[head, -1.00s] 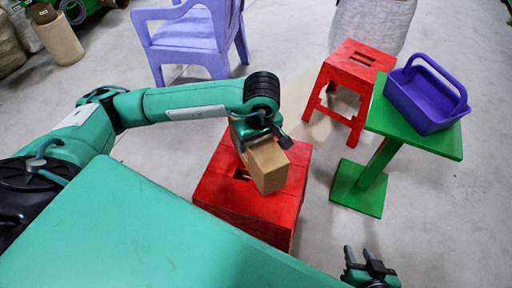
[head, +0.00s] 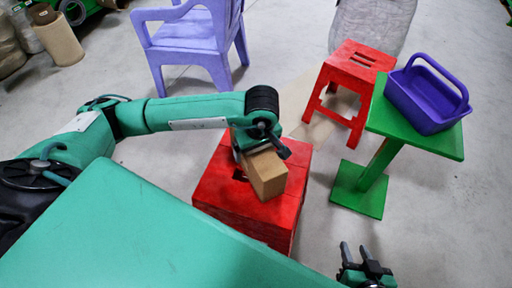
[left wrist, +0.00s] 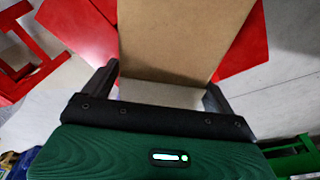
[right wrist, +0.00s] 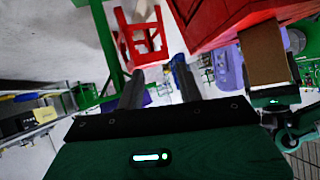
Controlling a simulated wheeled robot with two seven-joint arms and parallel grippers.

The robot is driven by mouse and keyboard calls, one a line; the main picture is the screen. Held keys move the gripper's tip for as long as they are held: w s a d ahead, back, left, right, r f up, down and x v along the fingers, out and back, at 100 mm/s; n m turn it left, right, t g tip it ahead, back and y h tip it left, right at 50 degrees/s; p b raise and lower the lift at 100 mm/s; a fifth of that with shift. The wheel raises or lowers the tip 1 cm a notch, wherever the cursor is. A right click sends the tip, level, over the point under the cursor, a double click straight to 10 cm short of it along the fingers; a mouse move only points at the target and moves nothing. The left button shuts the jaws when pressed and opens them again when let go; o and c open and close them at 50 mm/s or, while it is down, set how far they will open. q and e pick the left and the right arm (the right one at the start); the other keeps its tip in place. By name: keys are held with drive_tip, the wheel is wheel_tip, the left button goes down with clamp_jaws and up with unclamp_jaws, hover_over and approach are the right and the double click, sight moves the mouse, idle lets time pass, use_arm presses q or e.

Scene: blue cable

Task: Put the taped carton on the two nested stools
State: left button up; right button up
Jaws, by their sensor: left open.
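The brown carton (head: 268,175) is at the top of the red nested stools (head: 222,212), over the seat near the slot. Its tape does not show clearly. My left gripper (head: 261,143) is at the carton's far end, open, with its fingers on either side. In the left wrist view the carton (left wrist: 180,40) lies between these fingers (left wrist: 160,92). I cannot tell whether the carton's underside rests fully on the seat. My right gripper (head: 363,256) is open and empty at the lower right; the carton also shows in the right wrist view (right wrist: 262,52).
Another red stool (head: 350,68) stands behind to the right. A green stand (head: 440,143) holds a purple basket (head: 425,105). A lilac chair (head: 190,45) stands at the back, and a grey sack (head: 375,25) is behind the stool. Floor is clear at the right front.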

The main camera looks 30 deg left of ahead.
use_arm(q)
drive_tip(key=shift+r, duration=0.1)
use_arm(e)
drive_tip(key=shift+d, duration=0.1)
use_arm(q)
drive_tip(key=r, duration=0.4)
drive_tip(key=d+r+p, duration=0.1)
drive_tip(key=r, duration=0.3)
drive_tip(key=s+r, duration=0.1)
drive_tip(key=r, duration=0.3)
drive_tip(key=shift+d+p, duration=0.25)
drive_tip(key=shift+p, duration=0.15)
use_arm(e)
drive_tip(key=d+g, duration=0.1)
drive_tip(key=s+d+g+h, duration=0.1)
drive_tip(key=d, duration=0.1)
drive_tip(key=shift+s+d+h, duration=0.15)
drive_tip(key=shift+s+h, duration=0.05)
drive_tip(key=shift+h, duration=0.1)
